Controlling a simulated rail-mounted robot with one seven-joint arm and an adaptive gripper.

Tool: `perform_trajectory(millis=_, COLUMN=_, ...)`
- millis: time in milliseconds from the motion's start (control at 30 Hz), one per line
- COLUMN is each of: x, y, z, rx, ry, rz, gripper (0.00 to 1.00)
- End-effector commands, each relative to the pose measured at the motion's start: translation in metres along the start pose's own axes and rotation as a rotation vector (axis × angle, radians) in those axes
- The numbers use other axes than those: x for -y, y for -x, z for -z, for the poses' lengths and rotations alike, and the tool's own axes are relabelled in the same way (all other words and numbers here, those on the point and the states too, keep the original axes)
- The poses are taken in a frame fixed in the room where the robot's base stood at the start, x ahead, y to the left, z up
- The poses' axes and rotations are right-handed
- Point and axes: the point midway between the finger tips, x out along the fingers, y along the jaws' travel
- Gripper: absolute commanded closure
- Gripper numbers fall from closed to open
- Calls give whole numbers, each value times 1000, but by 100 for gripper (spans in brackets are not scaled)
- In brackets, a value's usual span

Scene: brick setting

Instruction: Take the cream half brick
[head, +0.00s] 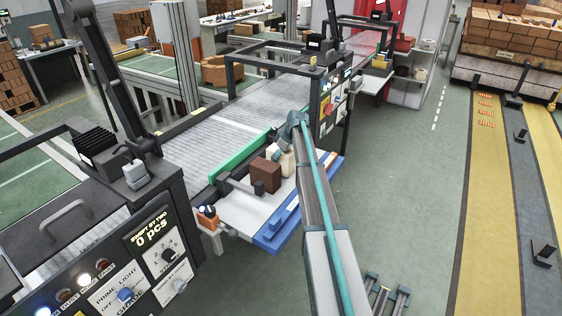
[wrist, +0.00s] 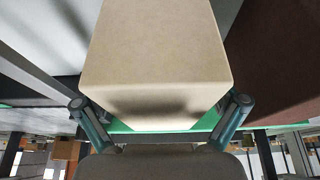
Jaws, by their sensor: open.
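The cream half brick (head: 286,163) stands on a white shelf (head: 245,215) beside the conveyor, partly hidden by my arm in the head view. In the wrist view the cream half brick (wrist: 155,55) fills the middle, very close. My gripper (wrist: 160,103) is open, with one finger on each side of the brick's near end. Whether the fingers touch it, I cannot tell. In the head view my gripper (head: 284,136) is small and at the brick, its fingers unclear.
A dark brown brick (head: 265,176) stands close to the left of the cream one; it fills the right of the wrist view (wrist: 285,60). A green rail (head: 238,158) runs behind them. A blue strip (head: 280,232) edges the shelf. A control panel (head: 150,255) stands at left.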

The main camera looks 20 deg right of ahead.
Motion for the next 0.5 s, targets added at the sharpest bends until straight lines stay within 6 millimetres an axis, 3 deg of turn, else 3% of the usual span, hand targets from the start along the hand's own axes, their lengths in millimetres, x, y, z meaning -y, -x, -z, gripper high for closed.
perform_trajectory(millis=500, x=0, y=-4, z=-2, rx=0, ry=0, rz=0, gripper=4)
